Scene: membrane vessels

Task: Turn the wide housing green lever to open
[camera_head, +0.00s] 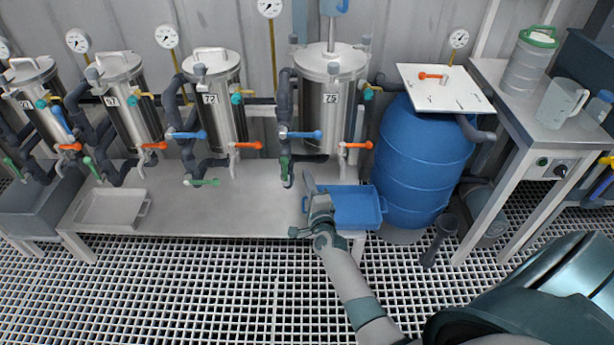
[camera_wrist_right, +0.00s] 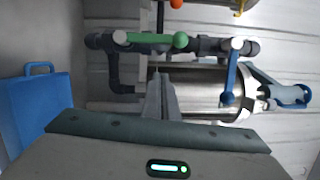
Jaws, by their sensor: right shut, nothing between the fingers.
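The wide housing (camera_head: 321,110) is the steel vessel labelled 75, the rightmost of the row; its side also shows in the right wrist view (camera_wrist_right: 204,88). Its green lever (camera_head: 284,167) is low on the dark pipe at its left and runs along the pipe, unlike the sideways green lever of housing 72. In the wrist view the green lever (camera_wrist_right: 150,38) lies along the pipe, beyond the fingers. My right gripper (camera_head: 309,180) is shut and empty, to the right of the lever and apparently apart from it. My left gripper is out of view.
A blue lever (camera_head: 302,134) and an orange lever (camera_head: 356,145) are on the same housing. A blue tray (camera_head: 369,207) is right of my gripper, before a blue barrel (camera_head: 421,165). Housing 72 (camera_head: 212,110) stands left. The bench top (camera_head: 245,215) is clear there.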

